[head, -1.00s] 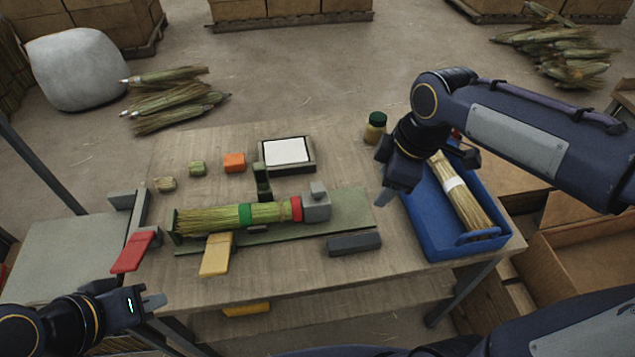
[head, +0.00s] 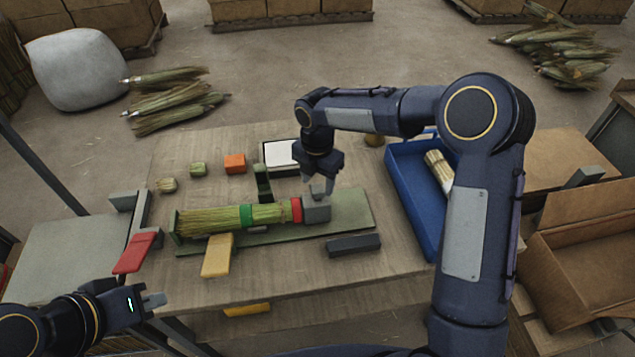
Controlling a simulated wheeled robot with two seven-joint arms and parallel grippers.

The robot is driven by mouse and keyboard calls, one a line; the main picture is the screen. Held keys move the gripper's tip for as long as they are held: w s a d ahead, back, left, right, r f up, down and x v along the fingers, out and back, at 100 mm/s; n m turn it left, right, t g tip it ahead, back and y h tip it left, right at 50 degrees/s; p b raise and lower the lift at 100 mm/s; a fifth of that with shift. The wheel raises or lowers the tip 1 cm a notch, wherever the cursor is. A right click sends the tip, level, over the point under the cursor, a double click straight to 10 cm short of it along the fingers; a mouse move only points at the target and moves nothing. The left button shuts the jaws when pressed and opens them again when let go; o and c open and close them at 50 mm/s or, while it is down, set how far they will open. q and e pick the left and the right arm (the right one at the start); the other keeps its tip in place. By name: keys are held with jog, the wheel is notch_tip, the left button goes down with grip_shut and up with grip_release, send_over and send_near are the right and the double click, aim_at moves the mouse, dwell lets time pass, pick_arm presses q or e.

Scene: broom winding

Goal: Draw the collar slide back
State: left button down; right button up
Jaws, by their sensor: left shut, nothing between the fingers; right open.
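The collar slide, a grey block with an upright knob (head: 316,209), sits at the right end of the broom on the green base plate (head: 352,212). A red ring (head: 297,210) lies against its left side. The broom bundle (head: 210,221) lies flat with a green band (head: 246,215) around it. My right gripper (head: 320,190) is open, pointing down at the slide's knob; its fingers partly hide the knob, and I cannot tell whether they touch it. My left gripper (head: 155,300) is shut and empty at the table's front left.
A yellow lever (head: 217,256) and a dark grey bar (head: 353,244) lie in front of the base plate. A red lever (head: 134,252) is at left. A blue tray (head: 405,195) with a broom stands right, partly behind my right arm. An orange block (head: 235,163) sits behind.

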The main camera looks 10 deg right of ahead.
jog(key=shift+f, duration=0.9)
grip_shut()
